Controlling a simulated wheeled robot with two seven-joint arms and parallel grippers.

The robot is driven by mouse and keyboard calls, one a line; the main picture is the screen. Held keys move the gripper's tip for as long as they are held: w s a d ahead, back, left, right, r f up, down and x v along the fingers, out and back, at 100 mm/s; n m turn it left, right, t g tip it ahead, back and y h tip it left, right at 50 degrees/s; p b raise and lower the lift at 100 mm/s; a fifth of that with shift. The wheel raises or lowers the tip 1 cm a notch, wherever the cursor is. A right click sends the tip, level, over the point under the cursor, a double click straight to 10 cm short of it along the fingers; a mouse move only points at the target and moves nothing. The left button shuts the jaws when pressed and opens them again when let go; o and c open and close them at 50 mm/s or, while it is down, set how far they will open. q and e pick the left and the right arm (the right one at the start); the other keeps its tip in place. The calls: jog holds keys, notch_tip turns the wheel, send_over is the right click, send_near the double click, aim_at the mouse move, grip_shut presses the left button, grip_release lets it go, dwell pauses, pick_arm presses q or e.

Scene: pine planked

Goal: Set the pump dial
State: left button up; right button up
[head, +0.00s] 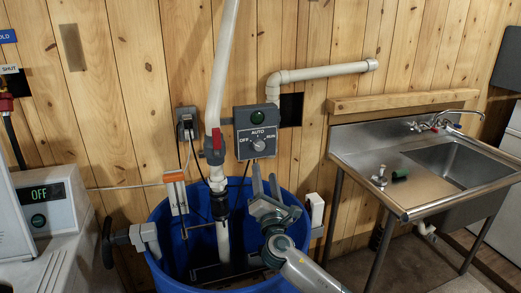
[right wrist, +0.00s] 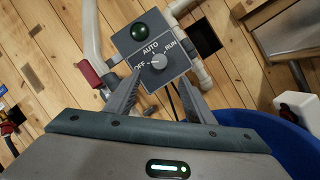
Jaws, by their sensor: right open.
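The pump control box (head: 257,131) is a grey box on the plank wall with a green lamp (head: 257,117) on top. Its round grey dial (head: 259,145) sits among the labels OFF, AUTO and RUN; I cannot tell surely which one it points to. The dial also shows in the right wrist view (right wrist: 158,60). My right gripper (head: 265,184) is open and empty, below and in front of the box. In the right wrist view its two fingers (right wrist: 160,82) point up toward the dial, apart from it. My left gripper is not in view.
A blue barrel (head: 164,228) stands under the box, with a white pipe (head: 222,70) rising from it past a red-handled valve (head: 213,152). A steel sink (head: 385,165) is at right. A white machine (head: 60,205) with an OFF display is at left.

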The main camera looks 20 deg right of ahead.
aim_at(260, 148)
jog(key=p+x, duration=0.2)
jog(key=x, duration=0.9)
jog(key=shift+w+d, duration=0.1)
jog(key=shift+w, duration=0.15)
jog(key=c, duration=1.1)
jog(key=shift+o, duration=0.2)
